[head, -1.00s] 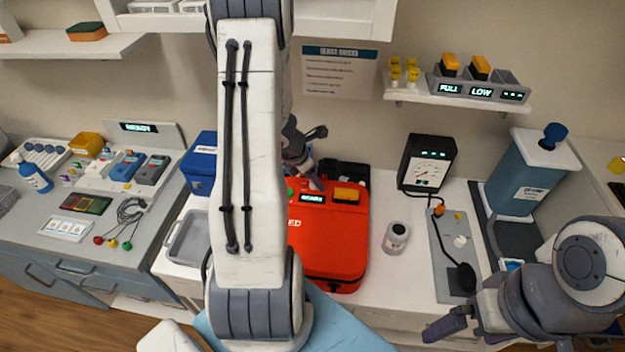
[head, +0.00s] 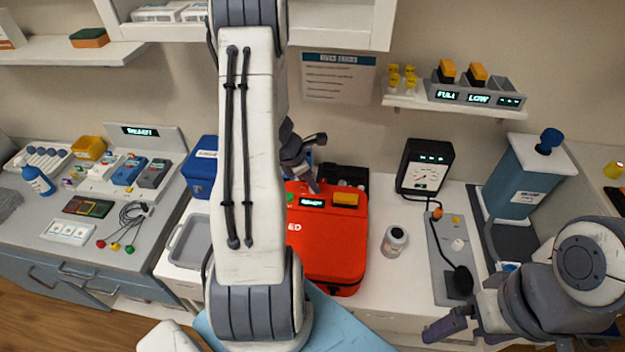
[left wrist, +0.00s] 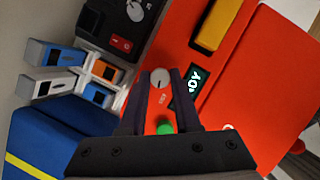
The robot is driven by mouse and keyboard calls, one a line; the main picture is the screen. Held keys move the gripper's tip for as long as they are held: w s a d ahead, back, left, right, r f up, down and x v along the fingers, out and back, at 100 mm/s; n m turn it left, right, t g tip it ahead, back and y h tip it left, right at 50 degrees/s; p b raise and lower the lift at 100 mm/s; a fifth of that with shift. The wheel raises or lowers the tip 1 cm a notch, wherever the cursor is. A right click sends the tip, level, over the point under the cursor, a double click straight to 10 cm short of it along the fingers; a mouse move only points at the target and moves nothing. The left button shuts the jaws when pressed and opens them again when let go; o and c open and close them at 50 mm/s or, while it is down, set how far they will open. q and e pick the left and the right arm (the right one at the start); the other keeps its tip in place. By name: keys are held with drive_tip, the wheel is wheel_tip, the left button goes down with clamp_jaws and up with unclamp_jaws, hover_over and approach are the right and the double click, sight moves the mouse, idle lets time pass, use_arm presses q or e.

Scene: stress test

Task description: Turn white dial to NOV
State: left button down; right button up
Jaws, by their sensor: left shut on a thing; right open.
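The white dial (left wrist: 160,78) is a small round knob on the face of the red AED case (left wrist: 232,90), beside a lit display reading READY (left wrist: 188,88) and a green button (left wrist: 165,127). My left gripper (left wrist: 160,74) has its two dark fingers closed on the dial's sides. Its markings are too small to read, so the dial's setting cannot be told. In the head view the red case (head: 335,255) stands on the white counter, and my left gripper (head: 313,187) reaches its top edge; the dial is hidden there. My right gripper (head: 462,332) is open and empty at lower right.
A black box with a knob (left wrist: 133,12) and a blue case (left wrist: 45,145) lie close to the red case. My left arm blocks much of the counter.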

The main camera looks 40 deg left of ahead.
use_arm(q)
drive_tip(key=m+h+p, duration=0.1)
drive_tip(key=m, duration=0.2)
drive_tip(key=shift+a+r+g+p, duration=0.1)
drive_tip(key=shift+a+g+p, duration=0.05)
drive_tip(key=shift+g+p, duration=0.2)
drive_tip(key=shift+w+m+g+h+p, duration=0.15)
drive_tip(key=shift+m+g+h+p, duration=0.25)
drive_tip(key=shift+m, duration=1.1)
drive_tip(key=c, duration=0.6)
unclamp_jaws()
drive_tip(key=b+v, duration=0.2)
drive_tip(key=v, duration=0.4)
drive_tip(key=shift+a+r, duration=0.3)
drive_tip(key=shift+r, duration=0.35)
